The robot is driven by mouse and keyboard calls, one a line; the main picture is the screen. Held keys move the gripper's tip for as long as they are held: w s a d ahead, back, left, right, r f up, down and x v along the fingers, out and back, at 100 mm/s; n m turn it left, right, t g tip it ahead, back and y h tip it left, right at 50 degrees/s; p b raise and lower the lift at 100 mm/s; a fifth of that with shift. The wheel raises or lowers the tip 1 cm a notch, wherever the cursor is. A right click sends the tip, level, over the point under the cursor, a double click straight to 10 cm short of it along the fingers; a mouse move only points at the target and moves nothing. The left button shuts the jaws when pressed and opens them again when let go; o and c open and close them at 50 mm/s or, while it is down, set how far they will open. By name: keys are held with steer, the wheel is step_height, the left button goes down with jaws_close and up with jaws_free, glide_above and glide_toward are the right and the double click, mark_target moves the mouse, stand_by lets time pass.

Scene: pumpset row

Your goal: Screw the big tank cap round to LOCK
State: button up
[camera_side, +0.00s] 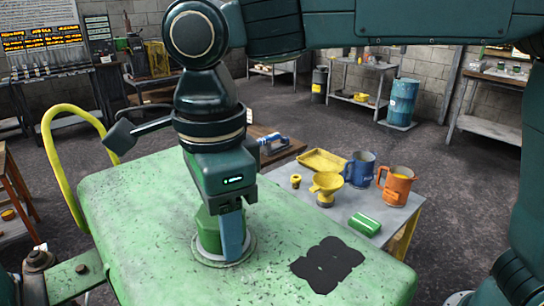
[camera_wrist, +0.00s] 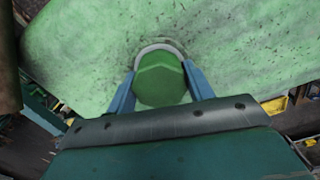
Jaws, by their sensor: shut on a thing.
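The big tank cap (camera_side: 208,232) is a green knob on a pale metal collar on top of the green tank (camera_side: 135,225). My gripper (camera_side: 228,243) points down over it, with one blue finger in front of the cap in the side view. In the wrist view the cap (camera_wrist: 160,80) sits between the two blue fingers of my gripper (camera_wrist: 160,88), one on each side, and they are shut on it. The cap looks seated in its collar. I cannot make out a LOCK mark or the cap's turn angle.
A black patch (camera_side: 327,263) lies on the tank top right of the cap. A side table beyond holds a yellow funnel (camera_side: 326,186), a blue jug (camera_side: 360,170), an orange jug (camera_side: 396,185) and a green block (camera_side: 364,222). A yellow hoop (camera_side: 62,165) rises at left.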

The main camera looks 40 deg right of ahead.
steer(key=shift+f, duration=0.3)
steer(key=shift+m, duration=0.5)
steer(key=o, duration=1.2)
steer(key=shift+r, duration=0.1)
steer(key=shift+r, duration=0.2)
step_height(320, 180, up, 13)
steer(key=shift+r, duration=0.2)
